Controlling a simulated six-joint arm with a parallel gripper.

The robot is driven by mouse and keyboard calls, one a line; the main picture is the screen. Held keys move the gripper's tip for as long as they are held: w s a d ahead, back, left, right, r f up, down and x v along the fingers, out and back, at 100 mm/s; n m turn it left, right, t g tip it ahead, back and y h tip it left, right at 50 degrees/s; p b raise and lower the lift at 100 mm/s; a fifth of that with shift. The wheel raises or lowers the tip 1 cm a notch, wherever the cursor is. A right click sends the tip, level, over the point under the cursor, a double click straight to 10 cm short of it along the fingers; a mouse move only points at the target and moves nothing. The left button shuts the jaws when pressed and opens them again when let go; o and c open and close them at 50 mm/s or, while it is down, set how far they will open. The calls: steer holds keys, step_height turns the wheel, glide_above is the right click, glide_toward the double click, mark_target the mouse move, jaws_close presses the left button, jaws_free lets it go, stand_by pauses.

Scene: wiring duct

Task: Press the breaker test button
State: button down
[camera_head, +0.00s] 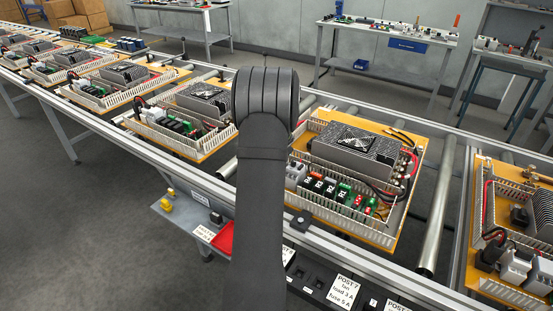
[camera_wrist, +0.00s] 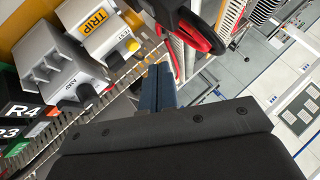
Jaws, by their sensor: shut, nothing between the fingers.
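In the wrist view, a light grey breaker (camera_wrist: 90,42) carries an orange TRIP label (camera_wrist: 92,20). A yellow test button (camera_wrist: 133,45) sits at its end beside the printed word TEST. My gripper (camera_wrist: 158,68) shows as shut blue-grey fingers with nothing between them. In the picture its tips are just right of and below the button; I cannot tell whether they touch anything. In the head view my dark arm stands in front of the board (camera_head: 398,228) and hides my gripper and the test button.
A slotted duct wall (camera_wrist: 85,100) runs close by the fingers. Red and black cables (camera_wrist: 200,28) are near them. The head view shows a large power supply (camera_head: 358,148) on the board.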

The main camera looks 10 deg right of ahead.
steer(key=shift+r, duration=1.65)
steer(key=shift+f, duration=0.15)
step_height(320, 180, up, 4)
